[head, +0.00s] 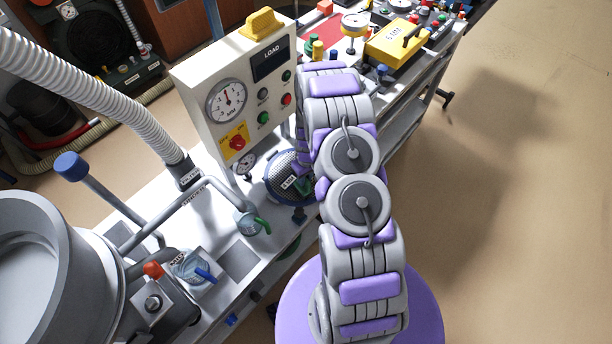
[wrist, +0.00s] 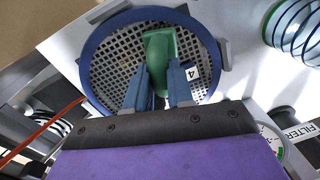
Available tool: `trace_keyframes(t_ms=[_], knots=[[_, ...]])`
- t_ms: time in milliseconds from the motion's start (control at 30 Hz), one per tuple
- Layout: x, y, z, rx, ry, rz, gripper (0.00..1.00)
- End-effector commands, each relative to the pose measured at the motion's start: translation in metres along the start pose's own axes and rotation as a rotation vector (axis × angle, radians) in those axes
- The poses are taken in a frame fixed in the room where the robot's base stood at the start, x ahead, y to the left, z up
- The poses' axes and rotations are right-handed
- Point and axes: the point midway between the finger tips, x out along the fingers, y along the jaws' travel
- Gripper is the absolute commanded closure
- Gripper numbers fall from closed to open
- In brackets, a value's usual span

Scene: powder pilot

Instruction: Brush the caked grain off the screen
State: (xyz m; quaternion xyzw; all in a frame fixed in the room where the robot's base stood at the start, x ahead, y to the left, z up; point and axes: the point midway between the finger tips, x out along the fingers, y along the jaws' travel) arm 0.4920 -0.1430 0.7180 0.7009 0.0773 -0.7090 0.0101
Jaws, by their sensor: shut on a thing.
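The screen (wrist: 112,62) is a round perforated metal plate in a blue rim, in the upper middle of the wrist view. A small white tag with a dark mark sits on its right side. In the head view the screen (head: 280,172) lies on the bench beside the panel, partly hidden by my arm. My gripper (wrist: 160,82) is over the screen, its two blue-grey fingers shut on a green brush (wrist: 158,48). The brush's bristles are hidden, so I cannot tell whether they touch the plate. No caked grain can be made out clearly.
A LOAD panel (head: 243,93) with gauge and buttons stands close left of my arm. A ribbed hose (head: 105,88) and a large grey vessel (head: 45,255) are at the left. A yellow box (head: 397,43) stands on the far bench. The floor at right is clear.

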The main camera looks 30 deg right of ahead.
Motion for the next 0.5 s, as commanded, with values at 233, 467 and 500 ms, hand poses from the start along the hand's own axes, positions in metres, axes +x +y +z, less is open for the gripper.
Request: trace_keyframes(t_ms=[233,467,500], knots=[[-0.01,-0.001,0.0,0.0,0.0,0.0,1.0],[-0.03,-0.003,0.001,0.001,-0.001,0.0,1.0],[-0.034,-0.003,0.001,0.001,-0.001,0.0,1.0]])
